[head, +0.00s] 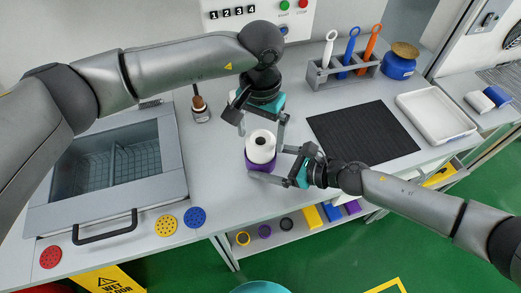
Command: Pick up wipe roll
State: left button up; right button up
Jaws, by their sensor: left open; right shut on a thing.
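The white wipe roll (261,141), with a dark hole in its top, stands upright in a purple holder (262,166) on the grey counter. My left gripper (260,138) points down from above. It is open, with one finger at each side of the roll; whether they touch it I cannot tell. My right gripper (266,162) reaches in from the right, low down. It is shut on the purple holder, with one finger at the front and one at the right. Part of the holder is hidden behind its fingers.
A brush (199,105) stands behind. Right are a black mat (362,133), white tray (435,115), tool rack (343,72) and blue jar (399,67). Coloured discs (166,225) lie in front. Bare counter surrounds the holder.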

pick_arm(q)
jog(key=shift+f, duration=1.35)
jog(key=shift+w, duration=0.1)
jog(key=c, duration=1.3)
jog(key=shift+r, duration=0.1)
notch_tip(320, 180, up, 10)
pick_arm(e)
jog(key=o, duration=1)
jog(key=shift+c, duration=0.2)
jog(key=v, duration=1.2)
